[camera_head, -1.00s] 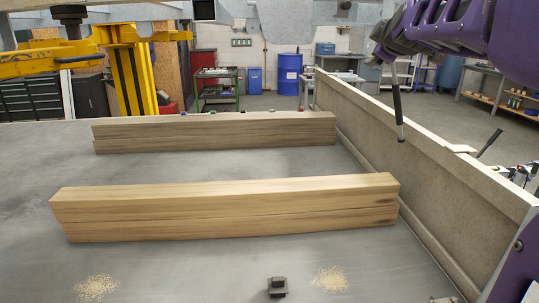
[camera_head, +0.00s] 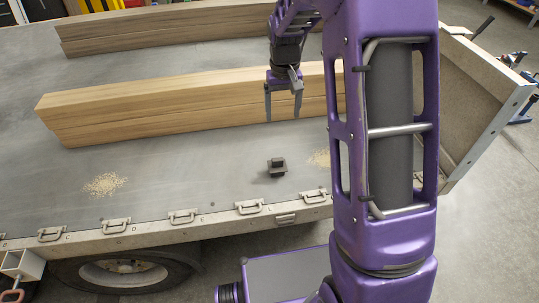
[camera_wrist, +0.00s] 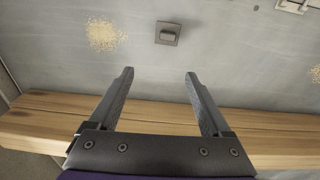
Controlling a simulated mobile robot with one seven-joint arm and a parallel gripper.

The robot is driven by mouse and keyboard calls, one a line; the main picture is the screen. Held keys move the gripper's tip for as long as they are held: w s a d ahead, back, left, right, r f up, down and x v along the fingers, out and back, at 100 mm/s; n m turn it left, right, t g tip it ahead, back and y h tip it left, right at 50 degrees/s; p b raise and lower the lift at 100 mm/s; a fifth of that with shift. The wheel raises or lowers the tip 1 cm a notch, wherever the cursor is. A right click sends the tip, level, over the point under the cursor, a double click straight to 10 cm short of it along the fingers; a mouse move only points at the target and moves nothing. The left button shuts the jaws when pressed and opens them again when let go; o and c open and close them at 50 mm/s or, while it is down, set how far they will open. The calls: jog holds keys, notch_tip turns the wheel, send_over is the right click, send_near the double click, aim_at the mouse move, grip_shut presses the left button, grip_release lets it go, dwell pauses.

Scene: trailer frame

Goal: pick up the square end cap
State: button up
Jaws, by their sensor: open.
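The square end cap (camera_head: 277,167) is a small dark piece with a raised block on a flat square base. It lies on the grey trailer bed, in front of the near wooden beams. In the wrist view the end cap (camera_wrist: 169,33) shows beyond the fingertips, near the top centre. My gripper (camera_head: 284,118) points down above the bed, close to the near beams. Its two fingers (camera_wrist: 159,71) are apart with nothing between them. The end cap is apart from the gripper.
Two stacks of wooden beams, near (camera_head: 180,107) and far (camera_head: 160,27), lie across the bed. Sawdust piles (camera_head: 105,184) lie either side of the cap. The bed's front edge has metal latches (camera_head: 184,216). A side board (camera_head: 490,90) stands at right.

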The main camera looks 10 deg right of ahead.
notch_tip(320, 180, down, 2)
jog(key=s, duration=0.1)
jog(key=b, duration=0.1)
send_over(277, 159)
jog(key=shift+m+g, duration=0.3)
jog(key=f, duration=1.1)
jog(key=shift+s+d, duration=0.1)
jog(key=shift+d, duration=0.3)
jog(key=shift+a+f+b, duration=0.2)
jog(key=shift+f, duration=1.2)
jog(key=shift+a+f+b, duration=0.15)
jog(key=shift+f+b, duration=0.05)
jog(key=shift+f, duration=1.2)
grip_shut()
